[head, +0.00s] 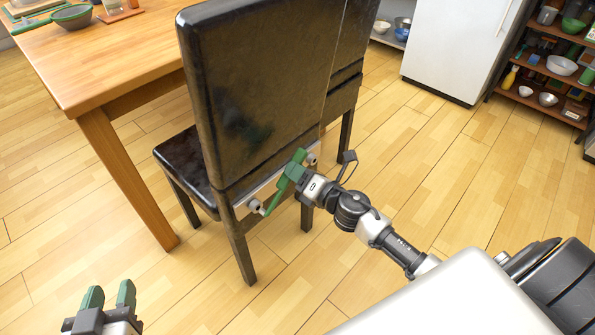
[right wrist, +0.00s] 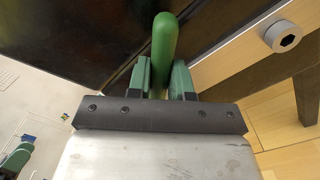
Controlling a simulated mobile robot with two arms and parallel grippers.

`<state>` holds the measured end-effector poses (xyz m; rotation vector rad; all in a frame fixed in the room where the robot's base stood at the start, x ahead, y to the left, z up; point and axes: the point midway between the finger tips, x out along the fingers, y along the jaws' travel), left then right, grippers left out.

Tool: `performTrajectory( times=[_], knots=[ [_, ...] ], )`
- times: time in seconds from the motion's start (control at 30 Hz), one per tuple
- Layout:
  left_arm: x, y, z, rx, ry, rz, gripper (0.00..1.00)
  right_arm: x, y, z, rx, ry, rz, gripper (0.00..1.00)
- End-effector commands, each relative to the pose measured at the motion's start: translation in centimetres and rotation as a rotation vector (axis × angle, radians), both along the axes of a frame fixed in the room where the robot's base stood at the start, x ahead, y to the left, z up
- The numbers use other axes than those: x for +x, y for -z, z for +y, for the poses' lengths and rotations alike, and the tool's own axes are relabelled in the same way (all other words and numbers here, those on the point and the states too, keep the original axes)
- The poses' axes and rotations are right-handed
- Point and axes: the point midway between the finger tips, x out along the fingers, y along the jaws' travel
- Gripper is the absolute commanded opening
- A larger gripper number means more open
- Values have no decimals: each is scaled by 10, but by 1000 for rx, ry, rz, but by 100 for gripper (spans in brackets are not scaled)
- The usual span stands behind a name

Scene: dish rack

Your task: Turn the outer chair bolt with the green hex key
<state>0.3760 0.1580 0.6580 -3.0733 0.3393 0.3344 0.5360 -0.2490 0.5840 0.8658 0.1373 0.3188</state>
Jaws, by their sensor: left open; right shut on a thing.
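The dark chair (head: 265,75) stands beside the table with its backrest toward me. Two grey bolts sit on its lower back rail: a left one (head: 254,205) and a right one (head: 312,159). My right gripper (head: 293,174) is shut on the green hex key (head: 283,190), between the bolts. The key's lower end is close to the left bolt; I cannot tell if it is seated. In the right wrist view the key (right wrist: 163,45) stands between the fingers, and one bolt (right wrist: 283,37) with an empty hex socket is apart from it. My left gripper (head: 108,297) is open and empty, low at the left.
A white fridge (head: 460,45) and a shelf of dishes (head: 550,65) are at the back right. The wooden floor around the chair is clear.

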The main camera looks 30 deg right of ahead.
Motion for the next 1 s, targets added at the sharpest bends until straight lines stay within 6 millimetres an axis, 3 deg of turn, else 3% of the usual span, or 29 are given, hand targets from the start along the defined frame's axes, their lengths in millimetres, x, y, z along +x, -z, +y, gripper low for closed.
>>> performTrajectory(
  times=[1.0],
  knots=[
    [-2, 3, 1, 6, -1, 27, 43, 10, -1, 4, 0, 0, -1, 0]
  ],
)
